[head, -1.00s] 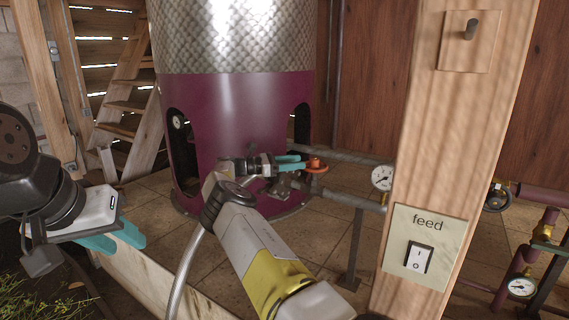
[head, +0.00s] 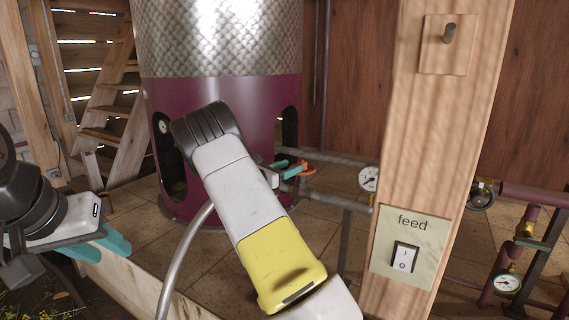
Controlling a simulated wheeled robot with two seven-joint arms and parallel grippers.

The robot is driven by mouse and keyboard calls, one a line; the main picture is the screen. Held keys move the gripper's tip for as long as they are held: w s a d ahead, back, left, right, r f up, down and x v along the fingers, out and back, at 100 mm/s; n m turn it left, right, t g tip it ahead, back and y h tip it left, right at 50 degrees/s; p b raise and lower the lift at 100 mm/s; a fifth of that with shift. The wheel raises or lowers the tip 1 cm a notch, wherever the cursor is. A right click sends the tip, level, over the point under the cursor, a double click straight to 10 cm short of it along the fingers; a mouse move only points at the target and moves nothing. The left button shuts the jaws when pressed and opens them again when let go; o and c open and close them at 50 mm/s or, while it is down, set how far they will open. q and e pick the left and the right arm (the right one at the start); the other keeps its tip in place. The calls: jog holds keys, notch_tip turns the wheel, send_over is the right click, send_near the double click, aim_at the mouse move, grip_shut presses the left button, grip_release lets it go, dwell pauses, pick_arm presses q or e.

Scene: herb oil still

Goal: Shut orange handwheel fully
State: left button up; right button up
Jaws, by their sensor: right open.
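The orange handwheel (head: 302,170) sits on a pipe at the lower right of the maroon still body (head: 228,105). My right gripper (head: 292,168) is at the handwheel, its teal fingers showing just left of and at the wheel. My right arm hides most of that gripper's body and part of the valve. The fingers look apart, with the wheel at their tips; I cannot tell whether they touch it. My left gripper (head: 108,246) is at the lower left, far from the handwheel. Its teal fingers are seen from the side, and the gap between them is not clear.
A wooden post (head: 440,120) with a feed switch (head: 404,257) stands right of the handwheel. A pressure gauge (head: 368,179) is between them. More pipes and another gauge (head: 507,281) are at the right. Wooden stairs (head: 108,115) stand at the back left.

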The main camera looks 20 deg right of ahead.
aim_at(299, 163)
jog(key=x, duration=0.7)
grip_shut()
